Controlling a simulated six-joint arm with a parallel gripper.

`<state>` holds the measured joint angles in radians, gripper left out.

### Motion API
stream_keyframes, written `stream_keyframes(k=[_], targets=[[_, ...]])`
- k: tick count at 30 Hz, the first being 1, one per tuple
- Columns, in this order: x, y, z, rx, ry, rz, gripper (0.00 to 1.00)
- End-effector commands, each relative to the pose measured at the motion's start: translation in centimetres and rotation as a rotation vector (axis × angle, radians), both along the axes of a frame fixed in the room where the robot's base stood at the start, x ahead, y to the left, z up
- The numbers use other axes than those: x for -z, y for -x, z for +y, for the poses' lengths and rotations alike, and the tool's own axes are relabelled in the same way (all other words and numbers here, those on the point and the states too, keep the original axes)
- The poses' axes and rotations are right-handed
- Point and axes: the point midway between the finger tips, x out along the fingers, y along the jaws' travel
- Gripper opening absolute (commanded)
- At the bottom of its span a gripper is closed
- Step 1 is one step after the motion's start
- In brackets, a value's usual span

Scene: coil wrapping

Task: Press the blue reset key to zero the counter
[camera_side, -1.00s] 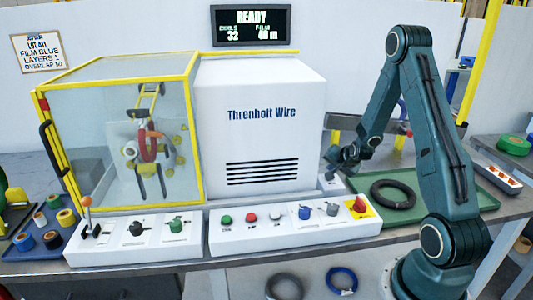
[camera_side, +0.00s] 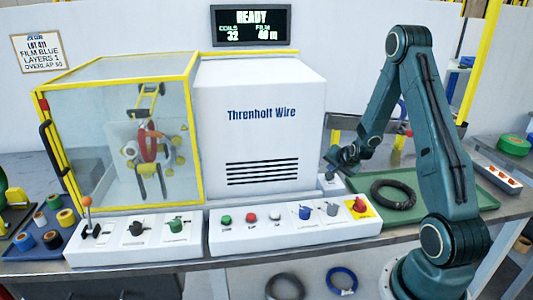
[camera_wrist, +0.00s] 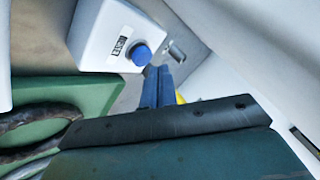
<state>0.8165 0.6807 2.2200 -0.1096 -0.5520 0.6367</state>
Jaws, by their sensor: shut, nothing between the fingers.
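The blue reset key (camera_wrist: 140,55) is a round button on a small white box (camera_wrist: 95,32) with a dark-lettered label, seen in the wrist view. My gripper (camera_wrist: 157,70) is shut and empty, its blue fingers together. The fingertips show just right of and below the key; I cannot tell whether they touch it. In the side view my gripper (camera_side: 331,170) is low over the white box (camera_side: 331,187) beside the machine, and the key is hidden there. The counter display (camera_side: 251,26) reads READY, coils 32.
The white machine (camera_side: 262,125) stands close left of my gripper. A green tray (camera_side: 425,212) with a dark coil (camera_side: 393,194) lies to the right. A control panel (camera_side: 290,242) with buttons, knobs and a red switch on yellow (camera_side: 360,205) runs along the front.

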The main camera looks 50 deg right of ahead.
Motion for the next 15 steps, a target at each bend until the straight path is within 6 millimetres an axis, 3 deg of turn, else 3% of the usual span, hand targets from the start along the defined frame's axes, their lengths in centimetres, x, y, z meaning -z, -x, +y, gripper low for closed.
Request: stream_keyframes(k=[15], targets=[[0.79, -0.01, -0.01, 0.0, 0.0, 0.0, 0.0]])
